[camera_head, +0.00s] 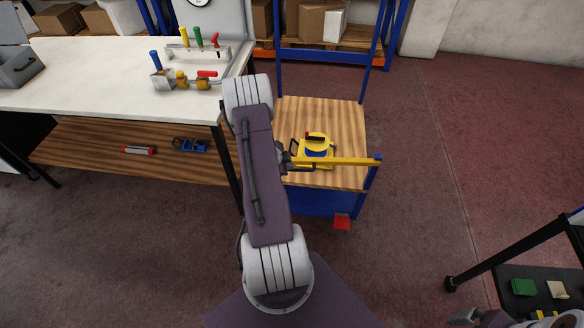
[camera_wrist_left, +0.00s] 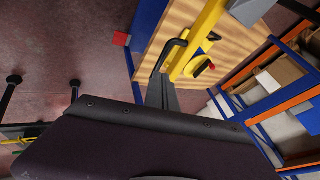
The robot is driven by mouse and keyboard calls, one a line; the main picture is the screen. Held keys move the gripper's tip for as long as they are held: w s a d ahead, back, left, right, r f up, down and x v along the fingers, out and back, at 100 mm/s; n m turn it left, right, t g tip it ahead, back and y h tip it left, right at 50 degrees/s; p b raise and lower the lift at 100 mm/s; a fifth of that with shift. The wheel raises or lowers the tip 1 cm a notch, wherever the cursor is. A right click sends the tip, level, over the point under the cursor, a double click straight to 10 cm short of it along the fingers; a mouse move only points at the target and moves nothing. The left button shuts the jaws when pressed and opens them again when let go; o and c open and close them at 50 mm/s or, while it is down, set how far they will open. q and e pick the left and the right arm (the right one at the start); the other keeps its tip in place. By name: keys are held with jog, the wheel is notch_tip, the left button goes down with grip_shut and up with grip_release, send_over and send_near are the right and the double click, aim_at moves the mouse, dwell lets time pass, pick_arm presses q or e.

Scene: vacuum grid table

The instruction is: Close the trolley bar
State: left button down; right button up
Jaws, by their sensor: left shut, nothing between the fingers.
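The yellow trolley bar (camera_head: 345,161) runs across the near side of the trolley's wooden top (camera_head: 345,115), from the blue post (camera_head: 371,176) at the right to my left gripper. My left gripper (camera_head: 287,160) is shut and empty, at the bar's left end. The bar also shows in the left wrist view (camera_wrist_left: 201,38), with a dark gripper part (camera_wrist_left: 170,55) close beside it. I cannot tell whether they touch. My arm hides the trolley's left near corner. Part of my right arm (camera_head: 485,318) shows at the bottom right; its jaw state is unclear.
A yellow and blue tool (camera_head: 318,145) lies on the trolley top behind the bar. A white workbench (camera_head: 90,75) with several tools stands at the left. A black cart (camera_head: 535,285) is at the lower right. Floor right of the trolley is clear.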

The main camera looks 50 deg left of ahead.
pick_arm(q)
jog(key=w+d+r+m+t+h, duration=0.2)
jog(key=w+d+r+m, duration=0.3)
jog(key=w+d+r, duration=1)
jog(key=s+d+r+n, duration=0.1)
jog(key=d+r, duration=0.4)
jog(key=d, duration=0.7)
jog(key=s+d+f+n+g, duration=0.1)
jog(key=s+d+n+g, duration=0.1)
jog(key=s, duration=0.5)
jog(key=s+d+f+n+g, duration=0.1)
jog(key=s+d+n+g, duration=0.1)
jog(key=s+n, duration=0.3)
jog(key=s+d+f+n+g, duration=0.2)
jog(key=s+d+n+g, duration=0.1)
jog(key=s, duration=0.5)
jog(key=shift+s+n+y+p, duration=0.3)
jog(key=shift+s+n+p, duration=0.05)
jog(key=shift+n, duration=0.15)
jog(key=c, duration=2.1)
grip_release()
jog(key=shift+s+d, duration=0.1)
jog(key=shift+s, duration=0.15)
jog(key=shift+c, duration=0.2)
jog(key=o, duration=0.4)
pick_arm(e)
jog(key=shift+s+d+r, duration=0.2)
jog(key=shift+s+r, duration=0.25)
jog(key=shift+r, duration=0.15)
